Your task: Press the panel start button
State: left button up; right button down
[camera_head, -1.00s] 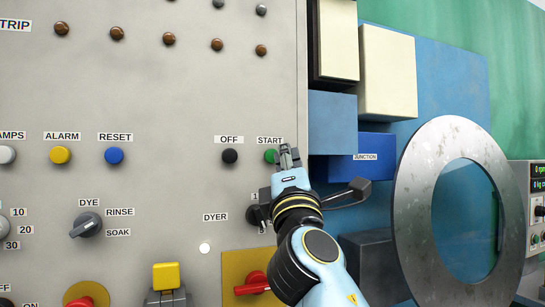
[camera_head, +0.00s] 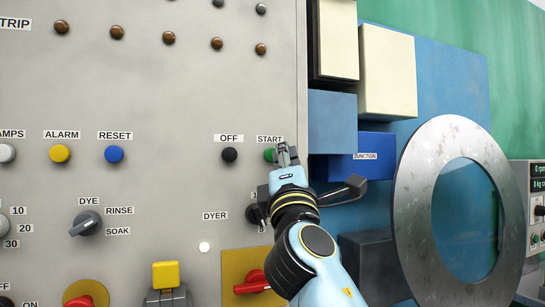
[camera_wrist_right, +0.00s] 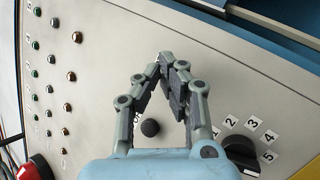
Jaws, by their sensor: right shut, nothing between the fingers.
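The green start button (camera_head: 270,155) sits on the grey panel (camera_head: 180,120) under the START label, near the panel's right edge. My right gripper (camera_head: 286,152) is shut and empty, with its fingertips at the right side of the button in the head view, partly covering it. I cannot tell whether they touch it. In the right wrist view the closed fingers (camera_wrist_right: 168,62) point at the panel and the start button is hidden behind them. The black OFF button (camera_head: 230,155) is to the left; it also shows in the wrist view (camera_wrist_right: 150,128). My left gripper is out of view.
Yellow alarm (camera_head: 60,153) and blue reset (camera_head: 114,154) buttons are further left. A dyer dial (camera_wrist_right: 241,151) and a red switch (camera_head: 252,283) are below the start button. A blue junction box (camera_head: 340,168) and a round metal-rimmed door (camera_head: 425,180) are to the right.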

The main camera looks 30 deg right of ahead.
jog(key=shift+w+d, duration=0.15)
jog(key=shift+w, duration=0.3)
dwell(0.8)
jog(key=shift+s, duration=0.1)
jog(key=shift+s+a, duration=0.25)
jog(key=shift+s, duration=0.5)
jog(key=shift+s+a, duration=0.2)
jog(key=shift+s, duration=0.6)
jog(key=shift+s+a, duration=0.15)
jog(key=shift+s, duration=0.7)
jog(key=shift+s+a, duration=0.2)
jog(key=shift+s, duration=0.6)
